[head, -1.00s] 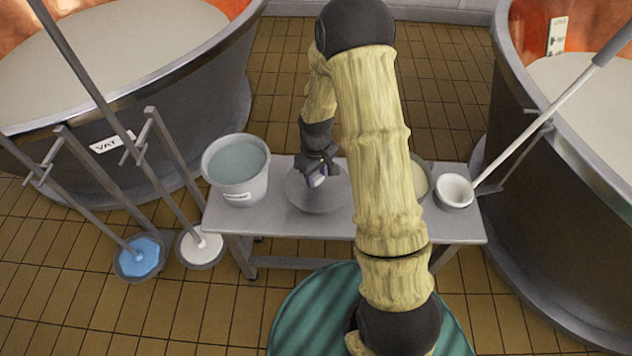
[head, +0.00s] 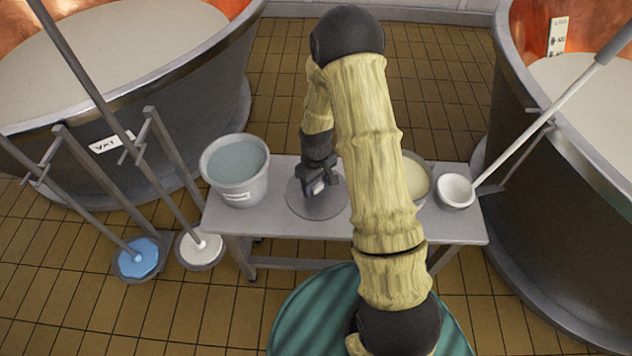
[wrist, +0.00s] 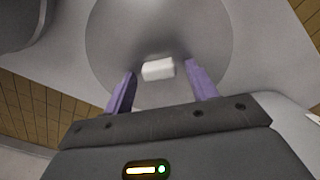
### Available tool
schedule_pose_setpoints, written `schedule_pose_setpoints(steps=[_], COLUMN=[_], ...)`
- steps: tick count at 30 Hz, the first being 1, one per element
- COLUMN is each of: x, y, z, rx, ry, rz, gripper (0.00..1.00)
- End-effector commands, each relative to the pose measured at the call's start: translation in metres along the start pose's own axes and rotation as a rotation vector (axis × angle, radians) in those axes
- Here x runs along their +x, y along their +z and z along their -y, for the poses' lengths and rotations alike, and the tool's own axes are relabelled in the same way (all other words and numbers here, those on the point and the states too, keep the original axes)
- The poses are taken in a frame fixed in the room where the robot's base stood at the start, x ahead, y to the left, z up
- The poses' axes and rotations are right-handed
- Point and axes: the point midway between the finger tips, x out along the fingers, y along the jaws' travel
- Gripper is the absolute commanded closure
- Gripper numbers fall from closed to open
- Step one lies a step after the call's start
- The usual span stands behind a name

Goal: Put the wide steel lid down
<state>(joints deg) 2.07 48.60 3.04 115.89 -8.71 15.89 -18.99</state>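The wide steel lid (head: 303,209) is a flat grey disc with a pale block-shaped knob (wrist: 158,69). It appears to lie flat on the steel bench (head: 270,222), just right of the bucket. My gripper (head: 317,187) is above the middle of the lid and hides part of it in the head view. In the wrist view, the purple fingers of my gripper (wrist: 160,75) stand apart on either side of the knob, with a gap showing at each side. The lid (wrist: 115,45) also fills the middle of that view.
A bucket of greyish liquid (head: 238,190) stands at the bench's left. A bowl with pale contents (head: 418,182), partly behind my arm, and a white ladle cup (head: 456,191) are at the right. Large vats (head: 190,125) flank the bench. Long-handled tools (head: 140,258) stand at the left.

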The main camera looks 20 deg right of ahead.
Motion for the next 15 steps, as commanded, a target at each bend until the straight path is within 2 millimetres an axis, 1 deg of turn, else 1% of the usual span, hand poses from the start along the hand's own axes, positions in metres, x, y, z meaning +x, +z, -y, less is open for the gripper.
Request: schedule_pose_setpoints(steps=[5, 8, 11, 15], x=[-0.003, -0.010, -0.023, -0.050], y=[0.000, 0.000, -0.001, -0.001], z=[0.000, 0.000, 0.000, -0.001], rx=[0.000, 0.000, 0.000, 0.001], ry=[0.000, 0.001, 0.001, 0.002], rz=[0.000, -0.001, -0.003, -0.004], gripper=[0.43, 0.43, 0.43, 0.43])
